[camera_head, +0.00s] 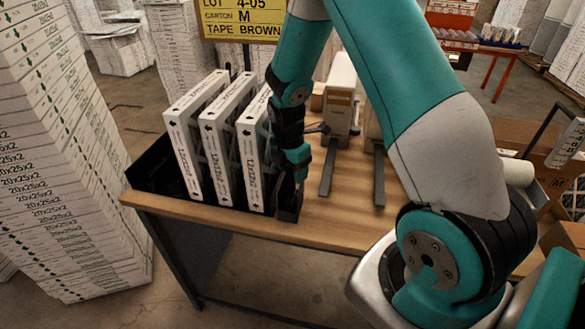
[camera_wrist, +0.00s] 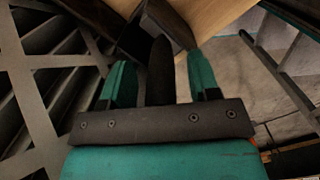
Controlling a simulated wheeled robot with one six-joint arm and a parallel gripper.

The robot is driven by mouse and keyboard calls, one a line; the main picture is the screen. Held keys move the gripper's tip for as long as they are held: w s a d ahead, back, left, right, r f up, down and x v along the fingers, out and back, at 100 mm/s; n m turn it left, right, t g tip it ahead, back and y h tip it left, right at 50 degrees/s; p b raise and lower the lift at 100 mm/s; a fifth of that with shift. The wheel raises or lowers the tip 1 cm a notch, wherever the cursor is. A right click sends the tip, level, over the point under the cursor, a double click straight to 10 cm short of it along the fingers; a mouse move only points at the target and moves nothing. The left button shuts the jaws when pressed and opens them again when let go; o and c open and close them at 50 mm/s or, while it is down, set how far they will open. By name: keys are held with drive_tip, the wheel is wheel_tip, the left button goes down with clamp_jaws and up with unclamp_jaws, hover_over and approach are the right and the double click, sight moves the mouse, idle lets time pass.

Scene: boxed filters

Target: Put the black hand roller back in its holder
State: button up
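My gripper (camera_head: 298,172) points down at the front right corner of the filter rack, above a small black open box (camera_head: 289,207), which looks like the holder. In the wrist view the two teal fingers of my gripper (camera_wrist: 161,78) stand apart. A dark, round-ended piece (camera_wrist: 160,72), seemingly the black hand roller, lies between them, with a narrow gap showing on each side. Its far end overlaps the dark holder walls (camera_wrist: 134,38). I cannot tell how deep it sits in the holder. In the head view the roller is hidden or blends with the dark gripper.
Boxed filters (camera_head: 208,150) stand upright in a black rack (camera_head: 150,172) just left of my gripper. A tape machine (camera_head: 339,100) with two dark rails is on the wooden table (camera_head: 345,222) to the right. Tall carton stacks (camera_head: 60,160) stand left. The front table edge is close.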

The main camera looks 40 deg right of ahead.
wheel_tip(320, 180, up, 17)
drive_tip(key=a+b, duration=0.1)
drive_tip(key=b, duration=0.2)
drive_tip(key=shift+a+r, duration=0.2)
drive_tip(key=shift+a, duration=0.15)
idle(0.5)
drive_tip(key=s+a+f+m+y+b, duration=0.1)
drive_tip(key=s+a+m+y+b, duration=0.3)
drive_tip(key=s+a+m, duration=0.7)
drive_tip(key=s+a+y, duration=0.1)
drive_tip(key=s+a, duration=0.9)
drive_tip(key=s, duration=0.1)
drive_tip(key=shift+f, duration=0.2)
drive_tip(key=shift+s+a, duration=0.1)
drive_tip(key=shift+a, duration=0.05)
